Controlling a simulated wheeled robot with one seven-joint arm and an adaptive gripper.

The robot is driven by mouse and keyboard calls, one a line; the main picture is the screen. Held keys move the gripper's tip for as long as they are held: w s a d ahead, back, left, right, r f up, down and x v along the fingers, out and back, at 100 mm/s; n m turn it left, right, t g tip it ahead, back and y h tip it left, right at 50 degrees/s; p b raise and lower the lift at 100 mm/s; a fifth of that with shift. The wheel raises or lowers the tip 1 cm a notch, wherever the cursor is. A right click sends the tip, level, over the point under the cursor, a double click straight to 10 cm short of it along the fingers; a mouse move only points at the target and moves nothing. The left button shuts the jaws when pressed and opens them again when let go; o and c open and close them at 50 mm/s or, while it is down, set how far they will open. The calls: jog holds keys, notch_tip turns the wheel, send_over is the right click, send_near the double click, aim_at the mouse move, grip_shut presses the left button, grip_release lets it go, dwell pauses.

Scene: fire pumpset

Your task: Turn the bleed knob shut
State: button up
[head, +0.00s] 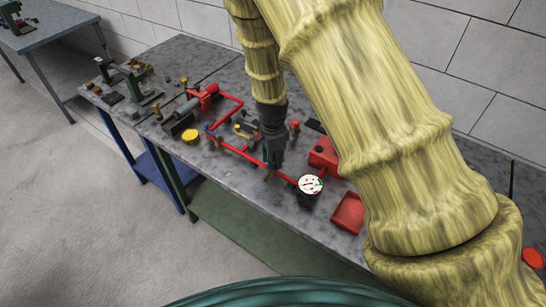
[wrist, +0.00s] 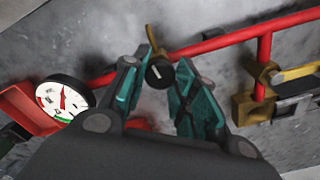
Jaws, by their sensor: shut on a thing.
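The bleed knob (wrist: 159,74) is a small round black knob with a pale mark on its face. It sits on a brass fitting (wrist: 152,38) on the red pipe (wrist: 215,42). My gripper (wrist: 161,75), with teal fingers, has one finger on each side of the knob and is shut on it. In the head view my gripper (head: 271,167) reaches down to the red pipe (head: 285,178) just left of the gauge. There the knob is too small and too covered to make out.
A white-faced gauge (head: 311,184) stands close to the right of my gripper. A red box (head: 324,154) and a red tray (head: 348,212) lie further right. A brass valve (wrist: 256,103) is on the pipe's other branch. The bench (head: 245,185) is bare along its front edge.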

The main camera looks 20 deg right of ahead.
jog(key=shift+w+r+m, duration=0.3)
jog(key=shift+m, duration=0.5)
jog(key=o, duration=1)
jog(key=shift+c, duration=0.2)
jog(key=shift+o, duration=0.5)
jog(key=shift+s+f, duration=0.15)
jog(key=shift+f, duration=0.05)
jog(key=shift+r, duration=0.1)
notch_tip(320, 180, up, 12)
